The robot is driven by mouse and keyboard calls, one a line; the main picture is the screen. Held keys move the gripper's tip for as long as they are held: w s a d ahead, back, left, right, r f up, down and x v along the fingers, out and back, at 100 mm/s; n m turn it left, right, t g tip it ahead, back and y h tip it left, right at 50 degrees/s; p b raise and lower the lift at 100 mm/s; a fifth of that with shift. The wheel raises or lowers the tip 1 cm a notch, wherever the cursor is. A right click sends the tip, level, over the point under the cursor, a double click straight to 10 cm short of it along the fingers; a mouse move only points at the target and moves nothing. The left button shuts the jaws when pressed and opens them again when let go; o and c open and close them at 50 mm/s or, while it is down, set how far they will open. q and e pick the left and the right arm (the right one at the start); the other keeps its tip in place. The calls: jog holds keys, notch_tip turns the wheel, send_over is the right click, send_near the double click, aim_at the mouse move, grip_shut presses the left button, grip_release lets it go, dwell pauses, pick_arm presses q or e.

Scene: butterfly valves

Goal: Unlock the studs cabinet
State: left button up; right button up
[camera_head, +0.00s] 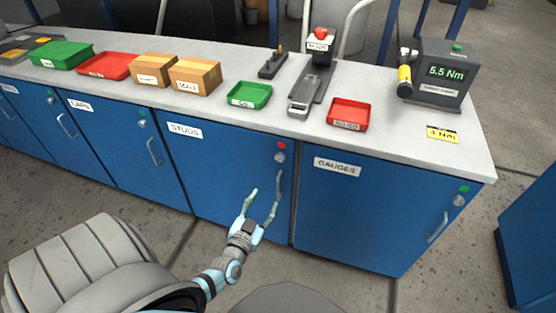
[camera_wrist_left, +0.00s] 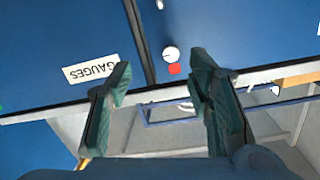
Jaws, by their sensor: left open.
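The studs cabinet (camera_head: 225,165) is a blue door with a white STUDS label (camera_head: 186,130). At its upper right are a red indicator (camera_head: 281,145) and, just below, a round silver lock knob (camera_head: 280,157). A grey bar handle (camera_head: 279,184) sits under the knob, and the door is closed. My left gripper (camera_head: 263,204) is open and empty in front of the door, below the knob and near the handle. In the left wrist view, turned upside down, the knob (camera_wrist_left: 171,53) and red indicator (camera_wrist_left: 175,69) appear between the open fingers (camera_wrist_left: 161,66).
The gauges cabinet (camera_head: 360,210) is to the right, with a green indicator (camera_head: 464,188). The caps cabinet (camera_head: 105,140) is to the left. The grey worktop (camera_head: 225,117) overhead carries trays, boxes and a torque tester (camera_head: 441,75). Floor in front is partly free.

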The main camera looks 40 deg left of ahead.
aim_at(279, 158)
pick_arm(q)
jog(key=shift+t+y, duration=0.4)
jog(key=b+x, duration=0.1)
jog(key=x, duration=0.4)
jog(key=r+b+x, duration=0.1)
jog(key=b+x, duration=0.1)
jog(key=x, duration=0.3)
jog(key=r+b+x, duration=0.1)
jog(key=b+x, duration=0.1)
jog(key=x, duration=0.2)
jog(key=shift+w+a+r, duration=0.25)
jog(key=shift+w+a, duration=0.05)
jog(key=shift+a, duration=0.15)
jog(key=shift+w+a+r, duration=0.15)
jog(key=shift+w, duration=0.25)
jog(key=shift+r, duration=0.1)
grip_shut()
jog(key=shift+n, duration=0.3)
